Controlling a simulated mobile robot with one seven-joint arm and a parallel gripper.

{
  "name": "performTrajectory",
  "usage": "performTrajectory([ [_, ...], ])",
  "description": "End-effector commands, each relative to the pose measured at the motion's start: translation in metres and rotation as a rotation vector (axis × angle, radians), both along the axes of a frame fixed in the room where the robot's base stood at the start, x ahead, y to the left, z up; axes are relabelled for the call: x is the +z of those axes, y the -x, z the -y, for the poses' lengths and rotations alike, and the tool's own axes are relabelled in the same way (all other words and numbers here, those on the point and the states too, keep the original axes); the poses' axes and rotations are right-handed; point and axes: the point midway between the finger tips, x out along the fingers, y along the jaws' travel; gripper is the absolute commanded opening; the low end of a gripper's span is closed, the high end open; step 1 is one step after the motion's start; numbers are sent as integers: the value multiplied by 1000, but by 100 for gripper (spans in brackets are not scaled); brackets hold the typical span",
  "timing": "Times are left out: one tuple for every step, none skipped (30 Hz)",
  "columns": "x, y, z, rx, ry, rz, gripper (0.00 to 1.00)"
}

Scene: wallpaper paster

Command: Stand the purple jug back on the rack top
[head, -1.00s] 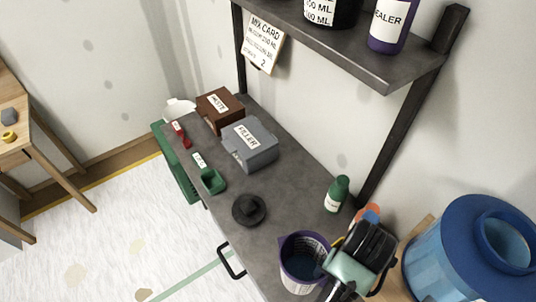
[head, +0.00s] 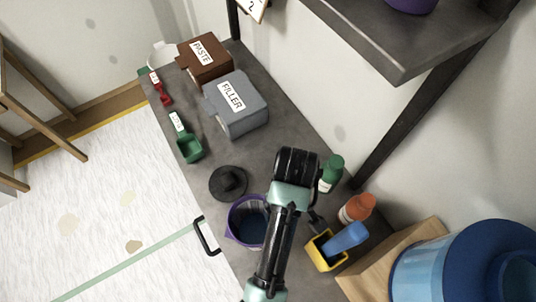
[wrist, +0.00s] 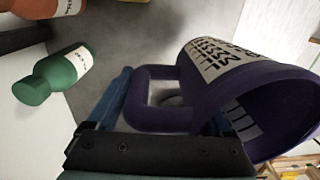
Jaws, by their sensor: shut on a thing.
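The purple jug (head: 231,228) shows in the head view over the front part of the worktop, left of my arm, its mouth up and its inside dark. In the wrist view the jug (wrist: 270,125) lies across the picture, with a pale, dark-marked label on its side and a loop handle. My gripper (wrist: 172,92) has blue fingers on either side of this handle and is shut on it. My arm hides the gripper in the head view. I cannot tell whether the jug touches the worktop. The rack top (head: 375,40) is at the upper right, only partly in view.
A black lid (head: 229,183) lies near the jug. The green bottle (head: 331,172), orange bottle (head: 357,208) and yellow caddy (head: 326,252) stand right of my arm. Filler (head: 238,104) and paste (head: 205,58) boxes are farther back. A purple container (head: 408,4) stands on the rack top.

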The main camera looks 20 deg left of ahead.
Motion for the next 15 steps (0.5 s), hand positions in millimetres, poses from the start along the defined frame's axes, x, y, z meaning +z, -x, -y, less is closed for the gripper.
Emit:
performTrajectory([
  [-6, 1, 0, 1, 0, -4, 0],
  [-11, 1, 0, 0, 1, -6, 0],
  [-19, 2, 0, 0, 1, -7, 0],
  [-25, 2, 0, 0, 1, -6, 0],
  [-30, 2, 0, -1, 1, -7, 0],
  [-38, 2, 0, -1, 1, -7, 0],
  [-42, 1, 0, -1, 0, -4, 0],
  [-46, 1, 0, -2, 1, -6, 0],
  [-50, 1, 0, -2, 0, -3, 0],
  [-53, 1, 0, -3, 0, -3, 0],
  [-55, 1, 0, -3, 0, -3, 0],
  [-58, 0, 0, -3, 0, -1, 0],
  [-61, 1, 0, -3, 0, -3, 0],
  [-65, 1, 0, -3, 0, -4, 0],
  [-72, 1, 0, -3, 0, -4, 0],
])
